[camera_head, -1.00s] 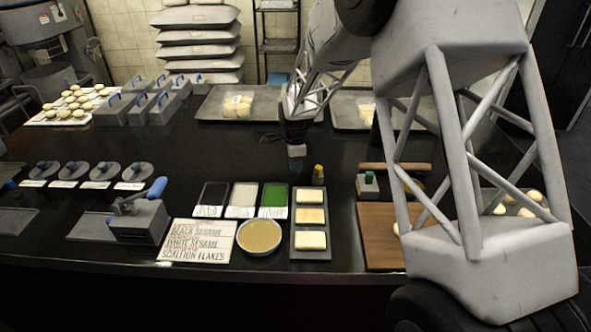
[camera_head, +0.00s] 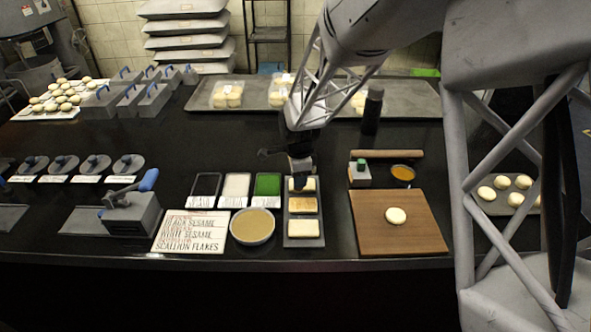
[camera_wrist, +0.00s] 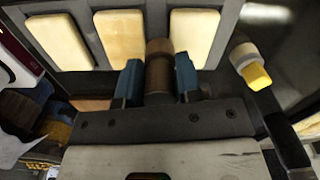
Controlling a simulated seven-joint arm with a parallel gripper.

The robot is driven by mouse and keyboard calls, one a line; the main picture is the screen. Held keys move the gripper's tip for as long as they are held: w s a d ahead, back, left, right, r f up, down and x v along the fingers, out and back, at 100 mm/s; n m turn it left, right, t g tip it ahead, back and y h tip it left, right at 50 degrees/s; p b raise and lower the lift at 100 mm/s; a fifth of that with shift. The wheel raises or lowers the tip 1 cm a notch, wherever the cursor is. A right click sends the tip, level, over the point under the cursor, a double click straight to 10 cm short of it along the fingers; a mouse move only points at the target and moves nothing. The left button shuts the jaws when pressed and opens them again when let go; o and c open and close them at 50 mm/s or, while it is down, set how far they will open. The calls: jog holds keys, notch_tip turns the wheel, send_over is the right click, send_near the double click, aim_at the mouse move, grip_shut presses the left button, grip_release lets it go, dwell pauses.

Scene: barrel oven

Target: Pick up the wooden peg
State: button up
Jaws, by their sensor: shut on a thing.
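The wooden peg (camera_wrist: 159,70) is a brown cylinder with a lighter band at its far end. In the wrist view it sits between the two blue-padded fingers of my gripper (camera_wrist: 158,80), which are shut on it. I cannot make out the peg in the head view. Whether its end touches anything is unclear.
A yellow-tipped object (camera_wrist: 256,76) is right of my gripper in the wrist view. A wooden board (camera_head: 400,235) with a dough round (camera_head: 396,215) lies right of the tray. Three topping trays and a round bowl (camera_head: 252,226) are left. A dark bottle (camera_head: 372,110) stands behind.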

jog(key=shift+s+d+r, duration=0.1)
jog(key=shift+s+d, duration=0.1)
jog(key=shift+s, duration=0.7)
jog(key=shift+a, duration=0.1)
jog(key=shift+s+a+r+n, duration=0.15)
jog(key=shift+s+a+n, duration=0.15)
jog(key=shift+a+n, duration=0.15)
jog(key=s+a+r+n, duration=0.4)
jog(key=s+a+n, duration=0.6)
jog(key=a+n, duration=0.1)
jog(key=shift+s+a, duration=0.2)
jog(key=shift+a, duration=0.35)
jog(key=shift+f, duration=0.2)
jog(key=shift+f, duration=2.75)
